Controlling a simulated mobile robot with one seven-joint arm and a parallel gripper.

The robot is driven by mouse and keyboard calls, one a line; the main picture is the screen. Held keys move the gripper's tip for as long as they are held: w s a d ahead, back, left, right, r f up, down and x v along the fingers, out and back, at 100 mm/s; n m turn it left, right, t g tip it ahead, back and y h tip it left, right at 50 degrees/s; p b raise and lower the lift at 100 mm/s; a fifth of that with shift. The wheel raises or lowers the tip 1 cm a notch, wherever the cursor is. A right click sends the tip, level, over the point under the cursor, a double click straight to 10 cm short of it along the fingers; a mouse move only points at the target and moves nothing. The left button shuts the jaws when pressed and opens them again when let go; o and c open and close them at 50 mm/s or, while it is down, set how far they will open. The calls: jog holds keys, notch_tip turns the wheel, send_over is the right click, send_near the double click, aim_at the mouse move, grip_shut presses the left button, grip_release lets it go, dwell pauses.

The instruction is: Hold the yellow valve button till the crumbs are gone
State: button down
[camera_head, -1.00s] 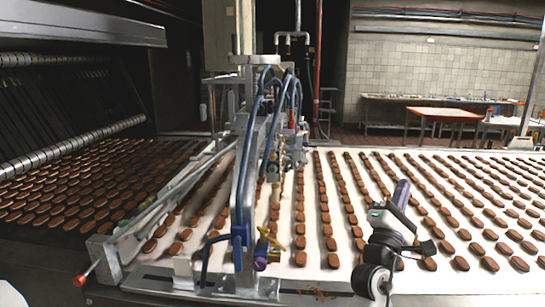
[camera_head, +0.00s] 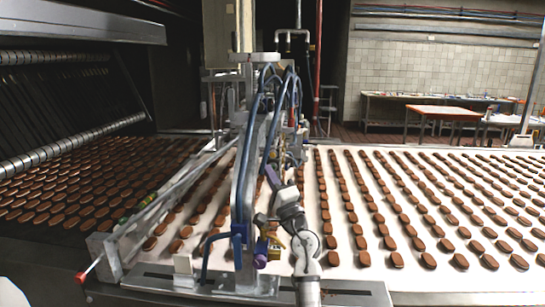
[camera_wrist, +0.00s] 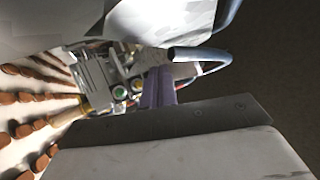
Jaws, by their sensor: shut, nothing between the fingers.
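A yellow valve fitting (camera_head: 274,248) sits low on the front of the metal machine frame in the head view, partly covered by my arm. My gripper (camera_head: 271,176) is above it, in front of the blue hoses, with its purple fingers pointing up and left. In the wrist view the shut, empty fingers (camera_wrist: 158,85) are close to a metal valve block (camera_wrist: 122,76) with two small round buttons. One button (camera_wrist: 119,92) looks green; the colour of the other (camera_wrist: 137,85) is hard to tell. I cannot tell whether the fingers touch anything.
A white belt (camera_head: 345,250) carries rows of brown biscuits on the right. A darker belt (camera_head: 90,190) with more biscuits lies left. Blue hoses (camera_head: 250,140) and the upright frame crowd my gripper. A metal ledge (camera_head: 190,283) runs along the front.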

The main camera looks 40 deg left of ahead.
aim_at(273, 155)
jog(key=w+a+b, duration=0.4)
jog(key=w+b, duration=0.1)
jog(key=w, duration=0.2)
jog(key=shift+w+a, duration=0.25)
dwell(0.4)
dwell(0.3)
jog(key=shift+w+a+f+b, duration=0.1)
jog(key=shift+w+a+b, duration=0.1)
jog(key=shift+b, duration=0.65)
dwell(1.2)
jog(key=shift+w, duration=0.15)
dwell(0.3)
jog(key=shift+w+a+b, duration=0.25)
jog(key=shift+w+b, duration=0.15)
jog(key=shift+b, duration=0.9)
dwell(1.8)
